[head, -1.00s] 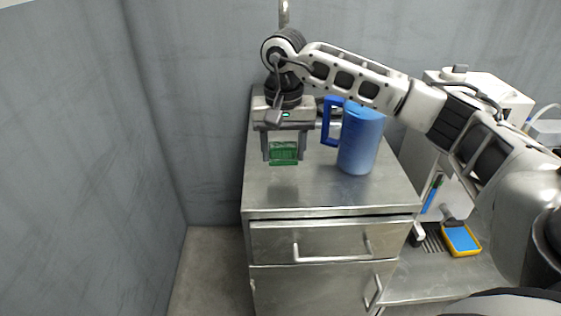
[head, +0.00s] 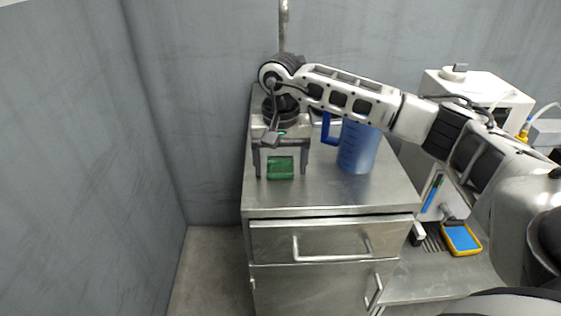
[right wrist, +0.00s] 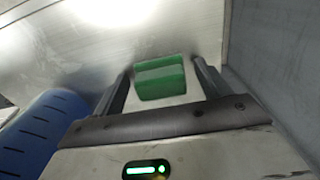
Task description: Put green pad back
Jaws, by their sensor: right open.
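The green pad (head: 281,168) lies on the metal cabinet top (head: 310,192), near its left side. My right gripper (head: 282,174) is over it, pointing down, with one finger on each side of the pad. In the right wrist view the green pad (right wrist: 160,77) sits between the fingertips of the open right gripper (right wrist: 163,75), with a gap on both sides. My left gripper is not in view.
A blue jug (head: 357,150) stands on the cabinet just right of the gripper, partly behind my right arm. A grey wall is close on the left. A yellow-and-blue device (head: 461,238) lies on a lower surface at right.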

